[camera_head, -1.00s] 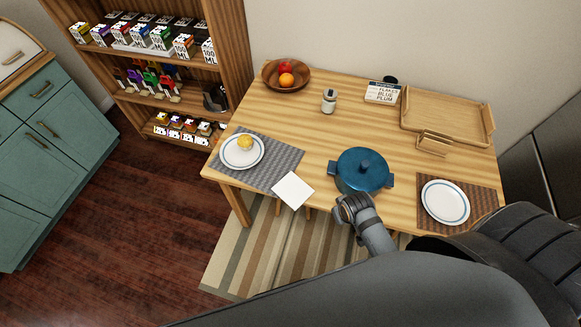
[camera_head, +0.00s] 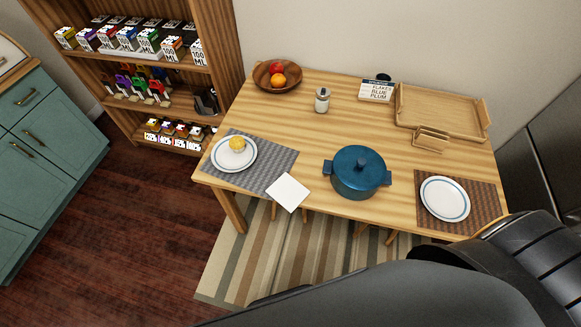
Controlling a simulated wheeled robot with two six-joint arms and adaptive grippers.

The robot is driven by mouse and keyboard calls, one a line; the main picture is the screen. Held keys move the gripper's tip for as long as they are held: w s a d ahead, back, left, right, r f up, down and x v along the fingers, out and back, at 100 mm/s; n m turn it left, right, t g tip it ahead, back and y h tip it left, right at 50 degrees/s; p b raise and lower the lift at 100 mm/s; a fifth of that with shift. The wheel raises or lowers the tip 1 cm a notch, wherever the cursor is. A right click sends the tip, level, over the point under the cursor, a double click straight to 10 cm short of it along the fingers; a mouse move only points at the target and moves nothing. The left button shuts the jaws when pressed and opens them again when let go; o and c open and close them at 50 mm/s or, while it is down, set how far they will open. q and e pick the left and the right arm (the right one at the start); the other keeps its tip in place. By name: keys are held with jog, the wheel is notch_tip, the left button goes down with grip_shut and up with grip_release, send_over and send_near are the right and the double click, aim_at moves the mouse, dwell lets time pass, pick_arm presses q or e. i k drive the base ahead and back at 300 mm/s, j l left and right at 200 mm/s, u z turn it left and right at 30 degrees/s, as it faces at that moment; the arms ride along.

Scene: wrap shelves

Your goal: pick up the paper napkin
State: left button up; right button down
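The white paper napkin (camera_head: 288,192) lies flat at the front edge of the wooden table (camera_head: 310,130), its near corner at or over the edge. It touches or overlaps the right end of the grey placemat (camera_head: 268,168). Neither gripper shows in the head view. A dark arm link of mine fills the lower right, and its gripper is out of sight.
A blue lidded pot (camera_head: 358,172) stands right of the napkin. A plate (camera_head: 234,153) with a yellow item is on the grey placemat. Another plate (camera_head: 445,198) sits on a brown placemat (camera_head: 482,202). A wooden tray (camera_head: 440,108), fruit bowl (camera_head: 277,76) and shaker (camera_head: 322,100) stand farther back.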

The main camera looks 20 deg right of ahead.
aim_at(286, 191)
jog(key=i+j+z, duration=0.1)
jog(key=j+z, duration=0.95)
jog(key=j, duration=0.55)
jog(key=k+j+z, duration=0.1)
jog(key=j, duration=0.5)
jog(key=k+j, duration=0.15)
jog(key=j, duration=0.4)
jog(key=i+z, duration=0.05)
